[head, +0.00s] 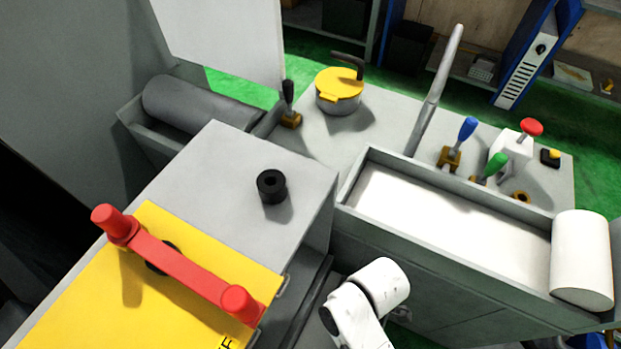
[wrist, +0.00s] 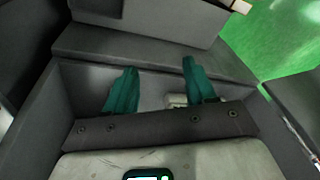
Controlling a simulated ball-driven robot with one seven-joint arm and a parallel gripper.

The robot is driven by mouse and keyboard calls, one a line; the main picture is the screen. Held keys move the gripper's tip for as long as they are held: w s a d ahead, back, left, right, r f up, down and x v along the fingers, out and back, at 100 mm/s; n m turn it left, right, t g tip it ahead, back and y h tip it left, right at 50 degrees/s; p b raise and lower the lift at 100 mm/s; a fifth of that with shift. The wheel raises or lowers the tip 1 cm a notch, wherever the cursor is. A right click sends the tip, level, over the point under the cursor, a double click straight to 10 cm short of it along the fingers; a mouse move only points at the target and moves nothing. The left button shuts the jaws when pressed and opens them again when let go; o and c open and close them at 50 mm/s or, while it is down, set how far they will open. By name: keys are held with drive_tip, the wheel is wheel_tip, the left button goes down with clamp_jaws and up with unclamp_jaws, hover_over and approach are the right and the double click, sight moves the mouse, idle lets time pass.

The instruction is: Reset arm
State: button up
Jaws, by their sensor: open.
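My gripper (wrist: 158,92) shows in the wrist view with its two teal fingers apart and nothing between them. It points at grey machine surfaces, and a small pale block shows behind the right finger. In the head view my white arm (head: 365,300) is at the bottom centre, beside the grey machine; the gripper itself is not visible there.
A yellow panel (head: 80,305) with a red handle (head: 180,265) and a black knob (head: 271,186) are at left. A white-bottomed tray (head: 450,215), a yellow-lidded pot (head: 339,90), several levers and a red-topped white box (head: 510,150) are to the right. Green floor lies behind.

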drive_tip(key=s+d+r+m+t+h, duration=0.1)
drive_tip(key=s+d+r+m, duration=0.1)
drive_tip(key=d+m, duration=0.9)
drive_tip(key=d+r, duration=0.1)
drive_tip(key=d, duration=0.1)
drive_tip(key=shift+d+t, duration=0.3)
drive_tip(key=shift+t, duration=0.1)
drive_tip(key=s+d+r+m, duration=0.1)
drive_tip(key=d+m, duration=0.1)
drive_tip(key=s+d+r+m+h, duration=0.1)
drive_tip(key=d+m, duration=0.1)
drive_tip(key=m, duration=0.1)
drive_tip(key=s+d+r+m, duration=0.1)
drive_tip(key=s+d+m, duration=0.1)
drive_tip(key=d, duration=0.1)
drive_tip(key=shift+s+m+t, duration=0.1)
drive_tip(key=shift+m+t, duration=0.2)
drive_tip(key=shift+c, duration=0.2)
